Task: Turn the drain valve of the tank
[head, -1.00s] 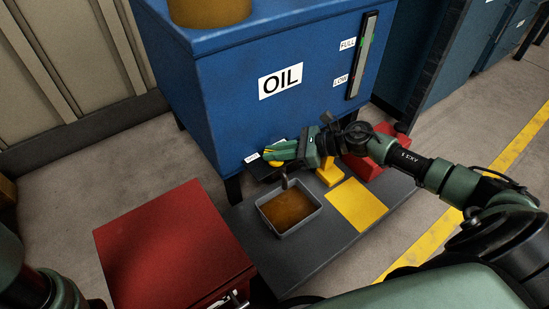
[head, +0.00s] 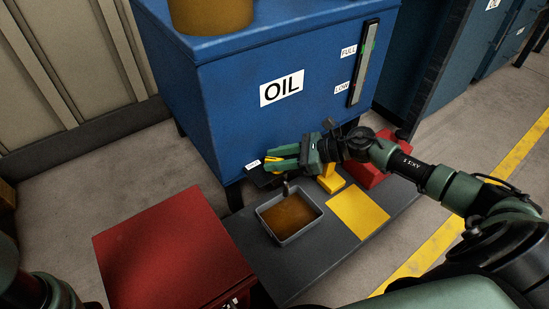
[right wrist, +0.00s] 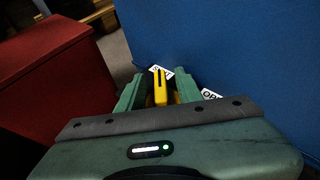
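The blue oil tank (head: 225,110) has a drain valve low on its front, with a yellow handle (head: 275,159) and a spout (head: 286,187) below it. My right gripper (head: 281,159) is at the valve, its green fingers on either side of the handle. In the right wrist view the yellow handle (right wrist: 160,88) stands between the fingers (right wrist: 158,92), with dark gaps beside it, so the gripper looks open. A grey pan (head: 309,231) holding brown liquid stands under the spout. The valve body is partly hidden by the gripper. My left gripper is out of view.
A red cabinet (head: 165,250) stands left of the dark platform (head: 290,277). White labels (right wrist: 211,94) sit beside the valve.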

